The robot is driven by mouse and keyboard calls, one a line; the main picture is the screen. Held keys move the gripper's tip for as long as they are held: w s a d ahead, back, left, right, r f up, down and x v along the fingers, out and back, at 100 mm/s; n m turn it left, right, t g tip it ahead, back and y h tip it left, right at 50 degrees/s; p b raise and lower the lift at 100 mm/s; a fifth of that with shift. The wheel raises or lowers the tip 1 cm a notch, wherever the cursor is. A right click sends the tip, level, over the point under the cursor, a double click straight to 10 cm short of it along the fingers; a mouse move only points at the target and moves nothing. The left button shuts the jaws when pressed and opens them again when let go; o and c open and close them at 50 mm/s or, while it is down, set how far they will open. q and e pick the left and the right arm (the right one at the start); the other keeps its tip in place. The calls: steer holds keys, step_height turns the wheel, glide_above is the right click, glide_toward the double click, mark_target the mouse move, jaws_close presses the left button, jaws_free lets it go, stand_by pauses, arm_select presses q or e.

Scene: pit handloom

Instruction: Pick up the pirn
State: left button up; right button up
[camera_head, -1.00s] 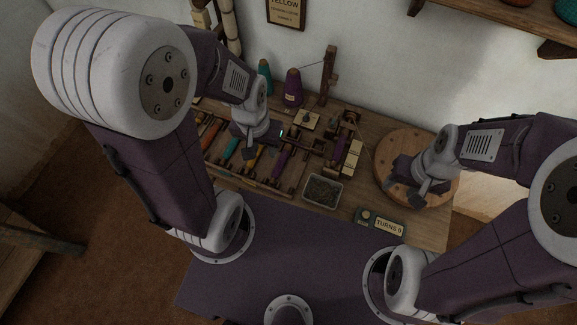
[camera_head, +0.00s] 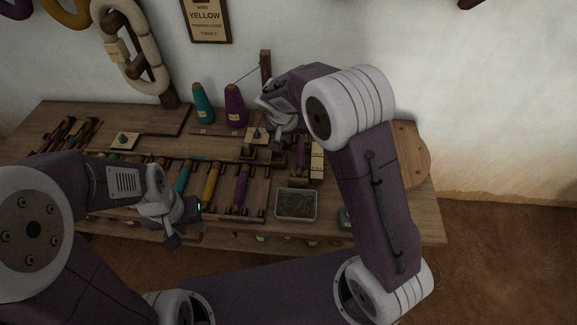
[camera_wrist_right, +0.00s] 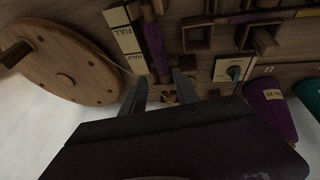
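A purple-wound pirn (camera_head: 301,152) lies on the winder at the right of the bench, partly hidden by my right arm. It shows in the right wrist view (camera_wrist_right: 156,45) beside the FULL/HALF card. Yellow (camera_head: 211,180), teal (camera_head: 183,177) and purple (camera_head: 242,184) pirns lie in a rack on the bench; I cannot tell which one is meant. My right gripper (camera_wrist_right: 162,88) is open, its fingers apart near the end of the winder's purple pirn, with nothing visibly clamped. My left gripper (camera_head: 184,230) is at the bench's front edge, away from the winder; its finger opening is unclear.
A grey tray (camera_head: 296,218) stands in front of the winder. A round wooden disc (camera_head: 411,155) is at the right. Purple (camera_head: 235,106) and teal (camera_head: 203,104) cones and a wooden post (camera_head: 265,68) stand at the back. A YELLOW sign (camera_head: 207,16) hangs on the wall.

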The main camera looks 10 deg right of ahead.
mark_target(300, 146)
steer(key=x, duration=0.3)
steer(key=shift+f, duration=0.3)
steer(key=shift+w+d+f, duration=0.1)
steer(key=shift+f, duration=0.1)
steer(key=b+x, duration=0.1)
steer(key=x, duration=0.4)
steer(key=shift+f, duration=0.1)
jaws_close()
